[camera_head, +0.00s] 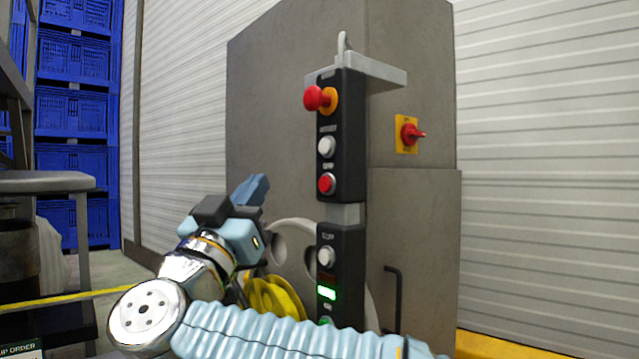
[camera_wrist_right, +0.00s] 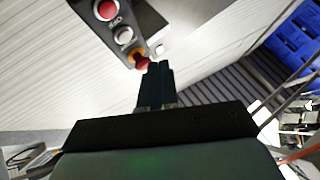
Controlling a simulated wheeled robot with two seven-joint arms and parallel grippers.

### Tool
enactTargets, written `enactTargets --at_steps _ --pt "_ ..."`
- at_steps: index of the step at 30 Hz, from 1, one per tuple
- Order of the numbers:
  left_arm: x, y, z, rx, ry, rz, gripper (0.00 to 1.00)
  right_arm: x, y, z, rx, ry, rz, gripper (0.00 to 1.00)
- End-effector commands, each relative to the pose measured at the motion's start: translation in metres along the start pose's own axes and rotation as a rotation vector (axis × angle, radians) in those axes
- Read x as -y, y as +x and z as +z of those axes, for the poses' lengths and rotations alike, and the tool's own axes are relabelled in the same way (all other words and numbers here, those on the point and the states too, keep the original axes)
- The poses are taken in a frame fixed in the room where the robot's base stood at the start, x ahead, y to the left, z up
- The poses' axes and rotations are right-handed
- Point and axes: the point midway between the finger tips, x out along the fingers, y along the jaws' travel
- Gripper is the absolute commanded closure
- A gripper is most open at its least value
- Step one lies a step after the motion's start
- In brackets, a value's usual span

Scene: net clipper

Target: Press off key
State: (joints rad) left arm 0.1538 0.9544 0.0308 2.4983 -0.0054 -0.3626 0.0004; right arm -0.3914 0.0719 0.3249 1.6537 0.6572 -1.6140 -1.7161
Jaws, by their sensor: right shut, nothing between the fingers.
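The upper black control box (camera_head: 342,125) hangs on the grey machine. It carries a red mushroom knob (camera_head: 314,98) on an orange collar, a white button (camera_head: 327,146) and a red button (camera_head: 326,183). In the right wrist view, lettering that looks like OFF (camera_wrist_right: 116,22) sits between the red button (camera_wrist_right: 107,10) and the white button (camera_wrist_right: 124,34). My right gripper (camera_head: 262,187) is shut and empty, left of the box and apart from the red button. In the wrist view its fingers (camera_wrist_right: 155,68) point toward the mushroom knob end; contact cannot be judged. My left gripper is out of view.
A red switch (camera_head: 410,134) on a yellow plate and a dark handle (camera_head: 393,290) are on the machine. Blue crates (camera_head: 75,110) stand left.

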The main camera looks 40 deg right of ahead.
Motion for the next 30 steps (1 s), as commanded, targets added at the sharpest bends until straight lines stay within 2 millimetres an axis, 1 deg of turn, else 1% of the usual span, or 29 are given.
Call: enactTargets --at_steps 4,8,21,25,30 --pt "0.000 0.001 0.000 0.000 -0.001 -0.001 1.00 -0.001 0.001 0.001 -0.001 0.000 -0.001 1.00" --pt "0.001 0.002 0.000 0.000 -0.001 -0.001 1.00 -0.005 0.006 0.006 -0.001 -0.002 -0.001 1.00" --pt "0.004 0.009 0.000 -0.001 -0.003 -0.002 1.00 -0.035 0.048 0.035 -0.001 -0.001 0.000 1.00" --pt "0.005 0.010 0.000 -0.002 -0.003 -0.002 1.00 -0.040 0.056 0.041 -0.001 -0.001 -0.001 1.00" --pt "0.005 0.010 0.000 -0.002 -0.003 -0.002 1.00 -0.044 0.061 0.044 -0.001 0.000 -0.002 1.00"
